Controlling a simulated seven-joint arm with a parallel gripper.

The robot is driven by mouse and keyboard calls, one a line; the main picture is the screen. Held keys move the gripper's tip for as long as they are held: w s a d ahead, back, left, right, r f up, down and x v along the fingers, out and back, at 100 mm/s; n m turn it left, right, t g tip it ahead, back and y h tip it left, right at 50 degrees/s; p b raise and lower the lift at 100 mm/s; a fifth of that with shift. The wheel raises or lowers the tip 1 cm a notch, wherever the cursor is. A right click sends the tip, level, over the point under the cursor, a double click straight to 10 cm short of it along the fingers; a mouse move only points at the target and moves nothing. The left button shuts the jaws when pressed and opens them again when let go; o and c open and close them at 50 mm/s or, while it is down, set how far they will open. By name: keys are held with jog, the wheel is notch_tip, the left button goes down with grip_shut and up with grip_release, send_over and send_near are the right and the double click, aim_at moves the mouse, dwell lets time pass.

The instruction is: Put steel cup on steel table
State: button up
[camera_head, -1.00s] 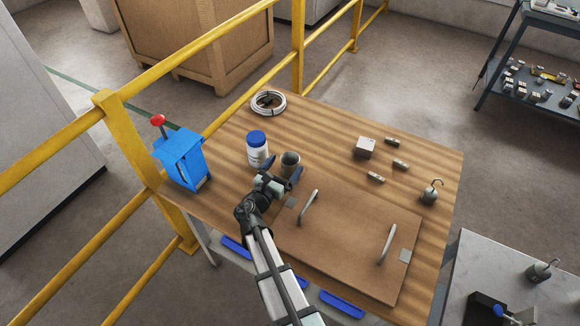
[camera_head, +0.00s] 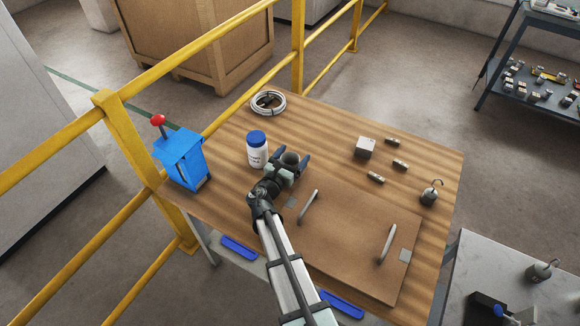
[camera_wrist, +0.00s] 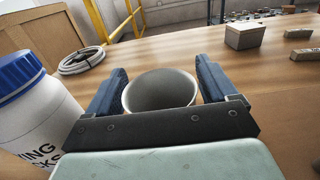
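The steel cup (camera_head: 290,159) stands upright on the wooden table, just right of the white bottle. My gripper (camera_head: 289,160) is around it, with one blue-dark finger on each side. In the wrist view, the cup (camera_wrist: 160,92) sits between the spread fingers of my gripper (camera_wrist: 161,88), its open mouth facing up. The fingers look open and very close to the cup's sides; firm contact is not clear. The cup's lower part is hidden by my gripper. The steel table (camera_head: 477,262) is at the lower right, with a grey top.
A white bottle with blue lid (camera_head: 257,150) stands close left of my gripper. A brown board with handles (camera_head: 350,240) lies in front. A cable coil (camera_head: 268,103), metal blocks (camera_head: 366,147) and a hooked weight (camera_head: 429,195) share the wooden table. Another hooked weight (camera_head: 540,271) stands on the steel table.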

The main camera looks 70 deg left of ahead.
jog(key=c, duration=1)
jog(key=shift+r, duration=0.1)
notch_tip(320, 180, up, 10)
jog(key=shift+f, duration=0.1)
jog(key=shift+w+d+h, duration=0.2)
jog(key=shift+d+h, duration=0.05)
jog(key=shift+h, duration=0.05)
jog(key=w+d+m+t+h, duration=0.2)
jog(key=w+d+m+h, duration=0.5)
jog(key=w+d, duration=1.3)
jog(key=w+d+m+t+h, duration=0.4)
jog(key=w+d+h, duration=0.5)
jog(key=w+d, duration=1.2)
jog(key=w+d+m+g+h, duration=0.2)
jog(key=d+h, duration=0.1)
jog(key=d, duration=1.1)
jog(key=w+d+m+g+h, duration=0.3)
jog(key=d+h, duration=0.1)
jog(key=d, duration=1.1)
jog(key=w+d+m+g+h, duration=0.2)
jog(key=d+m+h, duration=0.1)
jog(key=d, duration=1.1)
jog(key=shift+w+d+g, duration=0.2)
jog(key=shift+w+g, duration=0.1)
jog(key=shift+g, duration=0.1)
